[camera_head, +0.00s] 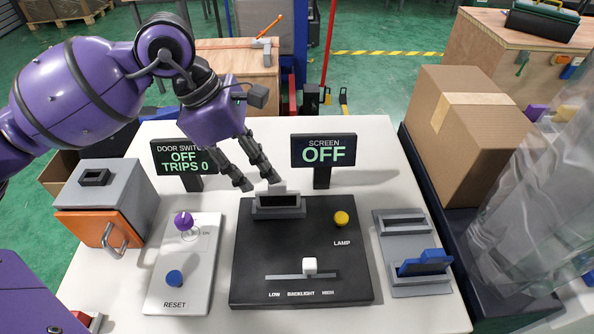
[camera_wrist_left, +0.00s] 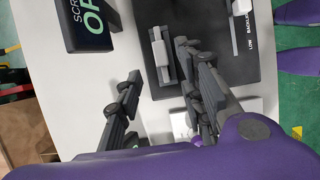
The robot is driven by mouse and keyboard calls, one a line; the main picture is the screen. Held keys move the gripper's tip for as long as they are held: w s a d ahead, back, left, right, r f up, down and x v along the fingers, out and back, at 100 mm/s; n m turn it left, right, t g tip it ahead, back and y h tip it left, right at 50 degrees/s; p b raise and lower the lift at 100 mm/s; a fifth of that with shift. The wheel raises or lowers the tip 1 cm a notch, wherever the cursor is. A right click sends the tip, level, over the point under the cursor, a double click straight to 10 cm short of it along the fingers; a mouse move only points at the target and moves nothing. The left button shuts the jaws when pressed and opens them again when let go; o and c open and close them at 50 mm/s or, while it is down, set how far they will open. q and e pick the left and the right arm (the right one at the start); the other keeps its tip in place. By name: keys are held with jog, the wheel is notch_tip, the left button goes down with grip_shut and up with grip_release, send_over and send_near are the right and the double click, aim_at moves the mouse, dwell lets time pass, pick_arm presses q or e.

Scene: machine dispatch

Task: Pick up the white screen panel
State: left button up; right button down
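A pale panel (camera_head: 277,188) that looks like the white screen panel stands in the dark-edged slot holder (camera_head: 278,208) at the back of the black console (camera_head: 255,255). Only its top tab and upper edge show in the head view. In the left wrist view the pale panel (camera_wrist_left: 162,60) lies between the finger lines, ahead of the tips. My left gripper (camera_head: 258,181) is open and empty, just behind and left of the panel; its fingers also show apart in the left wrist view (camera_wrist_left: 158,62). I cannot tell whether a finger touches it. My right gripper is out of view.
The SCREEN sign (camera_head: 323,151) reads OFF close behind the console. The door-switch sign (camera_head: 184,158) stands at left. A grey rack (camera_head: 407,250) at right holds a blue panel (camera_head: 426,262). A grey-orange box (camera_head: 105,205) and switch plate (camera_head: 184,263) stand left.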

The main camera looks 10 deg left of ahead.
aim_at(278, 192)
pick_arm(q)
jog(key=shift+s+d+f, duration=0.1)
jog(key=shift+s+f, duration=0.2)
jog(key=shift+f, duration=0.15)
jog(key=x, duration=0.5)
jog(key=p+x, duration=0.1)
jog(key=x, duration=0.1)
jog(key=shift+w+d+f, duration=0.1)
jog(key=shift+w+d, duration=0.2)
jog(key=shift+d, duration=0.1)
jog(key=shift+c, duration=0.5)
grip_shut()
